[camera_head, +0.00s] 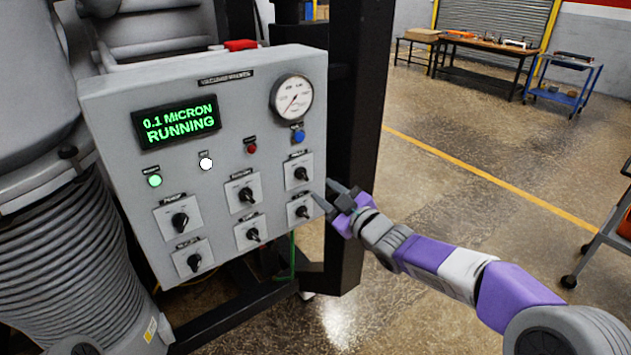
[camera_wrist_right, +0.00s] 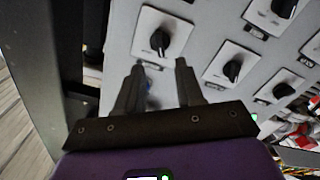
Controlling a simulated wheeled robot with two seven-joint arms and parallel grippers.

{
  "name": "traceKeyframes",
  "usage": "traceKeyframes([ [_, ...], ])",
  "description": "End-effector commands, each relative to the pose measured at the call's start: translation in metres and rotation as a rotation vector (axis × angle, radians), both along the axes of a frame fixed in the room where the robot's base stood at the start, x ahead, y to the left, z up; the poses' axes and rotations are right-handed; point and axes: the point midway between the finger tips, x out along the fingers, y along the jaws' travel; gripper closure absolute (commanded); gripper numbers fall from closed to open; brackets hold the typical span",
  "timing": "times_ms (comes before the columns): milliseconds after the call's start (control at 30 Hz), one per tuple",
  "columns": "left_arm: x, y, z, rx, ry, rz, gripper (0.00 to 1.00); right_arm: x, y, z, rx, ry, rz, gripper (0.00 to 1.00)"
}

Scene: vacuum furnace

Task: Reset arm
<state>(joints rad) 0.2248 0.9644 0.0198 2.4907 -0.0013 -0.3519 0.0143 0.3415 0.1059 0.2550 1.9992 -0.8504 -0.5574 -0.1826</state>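My right gripper (camera_head: 325,191) is at the right edge of the grey control panel (camera_head: 225,115), beside the lower right knob (camera_head: 301,211). In the right wrist view its two fingers (camera_wrist_right: 159,68) are apart with nothing held between them. A black knob on a white plate (camera_wrist_right: 160,41) shows just beyond the fingertips, and I see no clear contact. My right arm reaches in from the lower right. My left gripper is not in view.
The panel has a green-lit display (camera_head: 175,121) reading "0.1 MICRON RUNNING", a gauge (camera_head: 292,99) and several knobs. A black post (camera_head: 357,130) stands behind its right edge. Open floor lies to the right; a workbench (camera_head: 490,47) and blue cart (camera_head: 563,88) stand far back.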

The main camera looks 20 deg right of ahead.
Motion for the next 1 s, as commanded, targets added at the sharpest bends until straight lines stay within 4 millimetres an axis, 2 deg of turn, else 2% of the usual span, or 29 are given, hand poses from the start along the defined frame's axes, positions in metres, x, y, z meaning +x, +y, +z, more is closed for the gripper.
traceKeyframes([
  [133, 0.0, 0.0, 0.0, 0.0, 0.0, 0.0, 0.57, 0.001, 0.001, -0.007, 0.01, 0.016, 0.0, 0.63],
  [233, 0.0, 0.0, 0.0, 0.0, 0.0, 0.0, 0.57, 0.005, 0.004, -0.037, 0.059, 0.09, -0.005, 0.63],
  [267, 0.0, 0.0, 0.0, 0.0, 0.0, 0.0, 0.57, 0.006, 0.006, -0.053, 0.083, 0.128, -0.008, 0.63],
  [367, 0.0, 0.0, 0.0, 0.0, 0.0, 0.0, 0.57, 0.006, 0.014, -0.119, 0.183, 0.292, -0.03, 0.63],
  [400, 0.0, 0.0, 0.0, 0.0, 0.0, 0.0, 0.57, 0.002, 0.019, -0.149, 0.229, 0.37, -0.042, 0.63],
  [533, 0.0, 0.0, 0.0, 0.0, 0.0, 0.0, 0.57, -0.022, 0.037, -0.246, 0.361, 0.63, -0.097, 0.63],
  [600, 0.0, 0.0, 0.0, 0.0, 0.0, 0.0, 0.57, -0.043, 0.047, -0.295, 0.421, 0.771, -0.136, 0.63],
  [667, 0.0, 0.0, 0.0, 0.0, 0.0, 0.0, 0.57, -0.066, 0.056, -0.334, 0.468, 0.894, -0.174, 0.63],
  [700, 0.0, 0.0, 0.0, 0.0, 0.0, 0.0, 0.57, -0.083, 0.063, -0.359, 0.495, 0.975, -0.2, 0.63],
  [767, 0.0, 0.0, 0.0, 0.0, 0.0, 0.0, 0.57, -0.112, 0.073, -0.394, 0.531, 1.101, -0.246, 0.63],
  [800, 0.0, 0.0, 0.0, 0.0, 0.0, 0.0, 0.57, -0.133, 0.078, -0.415, 0.552, 1.183, -0.278, 0.63],
  [900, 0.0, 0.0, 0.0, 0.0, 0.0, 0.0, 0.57, -0.189, 0.091, -0.459, 0.588, 1.376, -0.367, 0.63],
  [1000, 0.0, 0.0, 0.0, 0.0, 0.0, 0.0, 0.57, -0.239, 0.1, -0.487, 0.606, 1.532, -0.45, 0.63],
])
